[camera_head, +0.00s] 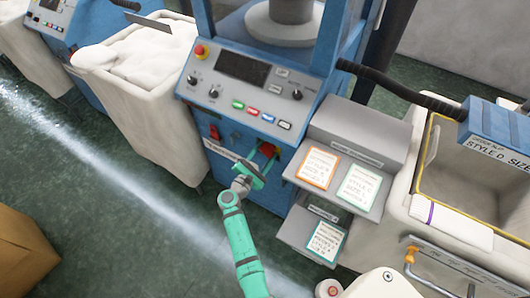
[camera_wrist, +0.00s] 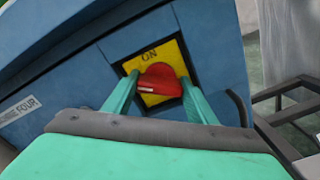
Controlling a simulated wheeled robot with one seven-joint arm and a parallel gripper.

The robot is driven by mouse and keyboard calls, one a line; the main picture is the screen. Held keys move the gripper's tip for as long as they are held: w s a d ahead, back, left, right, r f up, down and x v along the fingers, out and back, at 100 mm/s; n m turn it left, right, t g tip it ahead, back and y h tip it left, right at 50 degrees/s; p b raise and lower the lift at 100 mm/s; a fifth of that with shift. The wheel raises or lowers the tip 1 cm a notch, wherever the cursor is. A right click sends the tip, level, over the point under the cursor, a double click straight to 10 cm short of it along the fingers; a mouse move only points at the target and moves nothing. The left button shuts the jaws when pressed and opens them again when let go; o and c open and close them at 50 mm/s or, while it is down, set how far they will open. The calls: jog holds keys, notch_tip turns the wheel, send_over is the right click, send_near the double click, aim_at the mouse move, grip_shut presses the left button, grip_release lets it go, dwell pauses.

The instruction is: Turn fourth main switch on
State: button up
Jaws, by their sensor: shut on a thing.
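The main switch (camera_wrist: 160,82) is a red rotary knob on a yellow plate (camera_wrist: 152,53) on a blue machine front. The word ON shows at the top of the plate. A label (camera_wrist: 19,108) left of it reads "...CHINE FOUR". My gripper (camera_wrist: 157,88) is shut on the red knob, with one green finger on each side. A pale mark on the knob points left and slightly down. In the head view my green gripper (camera_head: 257,166) reaches the lower front of the blue machine (camera_head: 240,130), and the red switch (camera_head: 268,149) shows partly behind it.
A control panel (camera_head: 245,85) with buttons and knobs is above the switch. Card shelves (camera_head: 352,150) stand close to its right, and a white bin (camera_head: 150,110) of pale material is to its left. A dark rail frame (camera_wrist: 285,95) is right of the gripper.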

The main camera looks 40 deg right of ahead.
jog(key=m, duration=0.4)
jog(key=shift+w+m, duration=0.1)
jog(key=shift+m, duration=0.2)
jog(key=m, duration=0.2)
jog(key=shift+m, duration=0.3)
jog(key=shift+s+d+m, duration=0.1)
jog(key=shift+s+m, duration=0.1)
jog(key=shift+m, duration=1.8)
jog(key=o, duration=0.8)
jog(key=v, duration=1)
jog(key=shift+a+f, duration=0.15)
jog(key=shift+a, duration=0.25)
